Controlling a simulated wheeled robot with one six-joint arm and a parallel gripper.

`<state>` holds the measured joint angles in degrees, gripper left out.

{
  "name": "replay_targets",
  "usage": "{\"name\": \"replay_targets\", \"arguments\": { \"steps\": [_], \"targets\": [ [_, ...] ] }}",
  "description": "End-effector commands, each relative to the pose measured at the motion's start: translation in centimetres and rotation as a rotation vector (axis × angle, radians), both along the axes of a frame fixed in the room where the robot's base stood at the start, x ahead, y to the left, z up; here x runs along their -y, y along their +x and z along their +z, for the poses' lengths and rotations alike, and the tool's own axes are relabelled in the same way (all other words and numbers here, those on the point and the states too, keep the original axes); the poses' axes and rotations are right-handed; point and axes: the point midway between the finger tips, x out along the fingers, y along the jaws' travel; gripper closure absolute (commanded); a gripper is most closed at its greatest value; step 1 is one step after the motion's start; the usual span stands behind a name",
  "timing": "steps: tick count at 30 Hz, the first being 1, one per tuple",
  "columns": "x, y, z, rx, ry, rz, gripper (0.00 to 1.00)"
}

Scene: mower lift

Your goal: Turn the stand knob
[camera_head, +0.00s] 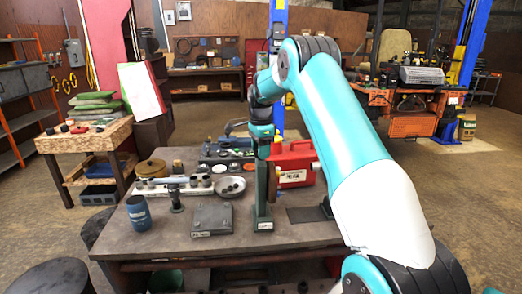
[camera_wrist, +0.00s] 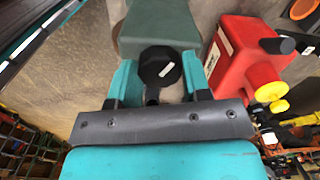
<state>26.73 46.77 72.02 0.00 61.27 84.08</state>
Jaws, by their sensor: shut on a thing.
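The stand (camera_head: 262,200) is a grey-green upright post on a base plate on the workbench. It also shows in the wrist view (camera_wrist: 158,24), with a black many-sided knob (camera_wrist: 160,66) that carries a small white mark. My gripper (camera_wrist: 160,78) has one teal finger on each side of the knob and is shut on it. In the head view my gripper (camera_head: 263,145) is at the top of the post, and the knob is hidden or too small to make out there.
A red can (camera_head: 293,166) stands close to the right of the post; the wrist view shows it (camera_wrist: 232,58) with a yellow cap. A metal bowl (camera_head: 230,187), a grey box (camera_head: 212,218) and a blue cup (camera_head: 138,213) stand to the left on the workbench (camera_head: 185,250).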

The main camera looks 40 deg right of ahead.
Motion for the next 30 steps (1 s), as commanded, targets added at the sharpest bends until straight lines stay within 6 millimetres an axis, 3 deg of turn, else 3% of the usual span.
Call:
{"name": "replay_targets", "arguments": {
  "steps": [30],
  "targets": [
    [0.08,0.14,0.31,0.008,-0.001,-0.907,0.8]
  ]
}}
